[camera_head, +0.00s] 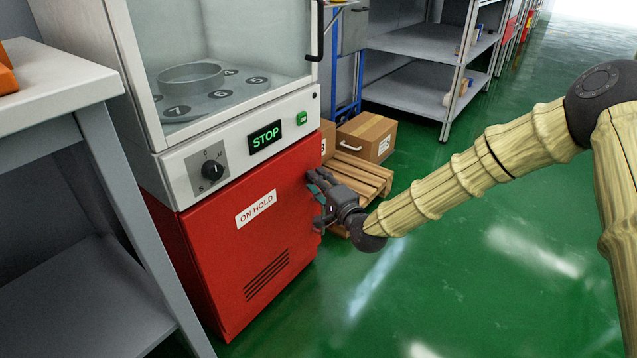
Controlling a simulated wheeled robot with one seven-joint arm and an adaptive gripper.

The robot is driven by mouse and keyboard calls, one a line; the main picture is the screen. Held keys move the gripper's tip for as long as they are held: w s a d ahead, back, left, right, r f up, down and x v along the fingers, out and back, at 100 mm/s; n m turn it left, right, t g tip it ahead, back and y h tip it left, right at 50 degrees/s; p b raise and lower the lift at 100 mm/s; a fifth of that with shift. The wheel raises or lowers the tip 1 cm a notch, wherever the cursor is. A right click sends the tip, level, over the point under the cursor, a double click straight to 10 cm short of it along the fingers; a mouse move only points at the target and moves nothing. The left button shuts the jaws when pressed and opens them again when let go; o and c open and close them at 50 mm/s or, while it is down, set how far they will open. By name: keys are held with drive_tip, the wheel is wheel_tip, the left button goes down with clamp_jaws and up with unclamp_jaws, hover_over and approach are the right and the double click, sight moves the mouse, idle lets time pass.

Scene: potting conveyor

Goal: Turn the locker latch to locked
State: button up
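A red cabinet (235,265) with a white "ON HOLD" label (256,208) and dark vent slots stands under a glass-fronted machine. It may be the locker, but I cannot tell. My gripper (317,200) is at the right edge of the red front, near its upper part, reaching in from the right. Its dark fingers are small and overlap the cabinet edge. I cannot tell whether they touch it or are closed on anything. No latch is clearly visible; one could be hidden behind my gripper.
The machine above has a black knob (212,170), a "STOP" display (265,137) and a green button (302,118). A grey table (65,85) stands at left. A wooden pallet (365,178) and cardboard box (367,137) lie behind my gripper. The green floor at right is clear.

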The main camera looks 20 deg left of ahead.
clamp_jaws()
drive_tip(key=shift+n, duration=0.3)
drive_tip(key=n+g+y+p, duration=0.1)
drive_tip(key=n+y, duration=0.1)
drive_tip(key=n, duration=0.5)
drive_tip(key=n+g+y+p, duration=0.2)
drive_tip(key=n+y, duration=0.1)
drive_tip(key=n, duration=0.4)
drive_tip(key=f+n+g+y+p, duration=0.1)
drive_tip(key=n+y+p, duration=0.1)
drive_tip(key=n, duration=0.5)
drive_tip(key=shift+w+d+n+y, duration=0.15)
drive_tip(key=shift+w+n+y, duration=0.15)
drive_tip(key=shift+w, duration=0.05)
drive_tip(key=shift+o, duration=1.7)
unclamp_jaws()
drive_tip(key=shift+p, duration=0.3)
